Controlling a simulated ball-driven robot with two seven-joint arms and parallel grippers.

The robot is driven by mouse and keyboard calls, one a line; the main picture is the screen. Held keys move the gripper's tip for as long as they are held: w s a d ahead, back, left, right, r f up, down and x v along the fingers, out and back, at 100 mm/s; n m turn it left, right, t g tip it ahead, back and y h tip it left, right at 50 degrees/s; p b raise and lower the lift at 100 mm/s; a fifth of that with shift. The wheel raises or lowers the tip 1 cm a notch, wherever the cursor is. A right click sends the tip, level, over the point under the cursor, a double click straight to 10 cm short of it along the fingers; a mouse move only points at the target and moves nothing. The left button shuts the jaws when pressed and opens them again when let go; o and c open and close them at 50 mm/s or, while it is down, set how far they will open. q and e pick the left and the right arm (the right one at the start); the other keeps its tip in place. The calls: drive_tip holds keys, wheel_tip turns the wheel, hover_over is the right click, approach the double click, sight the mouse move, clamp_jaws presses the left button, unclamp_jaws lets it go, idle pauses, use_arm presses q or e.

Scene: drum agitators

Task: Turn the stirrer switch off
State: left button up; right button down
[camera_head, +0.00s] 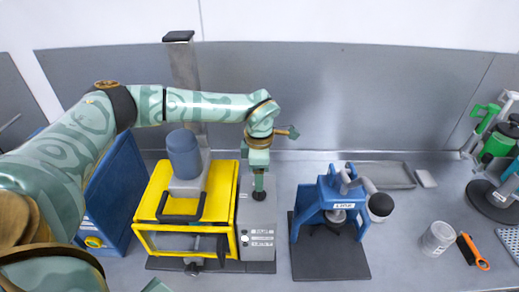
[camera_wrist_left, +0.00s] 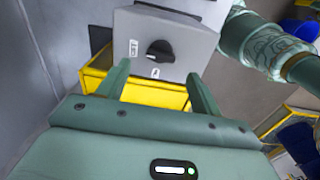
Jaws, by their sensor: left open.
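A black rotary knob (camera_wrist_left: 160,52) sits on a light grey face in the left wrist view, its bar lying roughly crosswise. One small white label is left of it and another below it. My left gripper (camera_wrist_left: 162,88) is open, with one finger to each side of the knob and a visible gap between them. Nothing is between the fingertips. In the head view my left gripper (camera_head: 259,186) points down at the top of the grey control box (camera_head: 258,228), hiding the knob. The box front has labels and small buttons. My right gripper is not in view.
A yellow frame (camera_head: 148,213) with a blue motor (camera_head: 184,154) stands just left of the control box. A blue stand (camera_head: 313,205) is to the right. A grey wall is behind.

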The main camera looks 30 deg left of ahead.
use_arm(q)
wheel_tip(320, 180, up, 11)
drive_tip(key=b, duration=0.1)
drive_tip(key=shift+f, duration=0.1)
idle(0.5)
